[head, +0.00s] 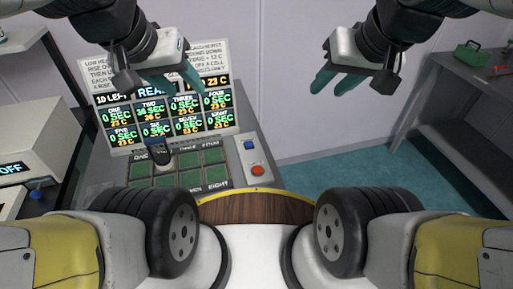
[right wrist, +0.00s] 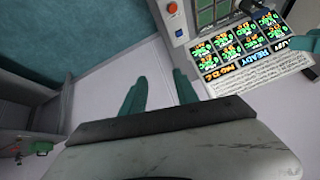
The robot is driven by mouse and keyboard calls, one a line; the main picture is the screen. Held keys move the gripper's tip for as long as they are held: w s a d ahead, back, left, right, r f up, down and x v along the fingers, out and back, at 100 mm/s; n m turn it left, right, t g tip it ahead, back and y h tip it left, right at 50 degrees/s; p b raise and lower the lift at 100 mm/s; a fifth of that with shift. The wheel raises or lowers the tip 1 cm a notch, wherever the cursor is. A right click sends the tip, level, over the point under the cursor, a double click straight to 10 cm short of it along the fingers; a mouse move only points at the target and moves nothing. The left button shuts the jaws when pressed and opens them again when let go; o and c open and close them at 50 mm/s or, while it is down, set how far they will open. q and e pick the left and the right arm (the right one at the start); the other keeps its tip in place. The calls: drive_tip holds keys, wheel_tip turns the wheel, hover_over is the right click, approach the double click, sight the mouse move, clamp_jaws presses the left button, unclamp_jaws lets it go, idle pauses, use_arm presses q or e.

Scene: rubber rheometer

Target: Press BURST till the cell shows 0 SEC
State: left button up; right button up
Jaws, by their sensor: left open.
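The display board (head: 143,142) stands upright behind a grey console and reads READY, with 10 LEFT at its upper left. Cell TWO (head: 151,112) appears to read 10 SEC; the other cells appear to read 0 SEC. A red round button (head: 256,170) and a small blue button (head: 249,144) sit on the console's right side; I cannot read a BURST label. My left gripper (head: 174,84) is open above the console, in front of the board's upper part. My right gripper (head: 336,86) is open and empty, right of the board; its fingers stand apart in the right wrist view (right wrist: 160,82).
A white device reading OFF (head: 30,150) is at left. A grey bench (head: 470,95) with a green box (head: 468,54) is at right. Teal floor between is clear.

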drive_tip(key=shift+c, duration=0.5)
clamp_jaws()
idle(1.4)
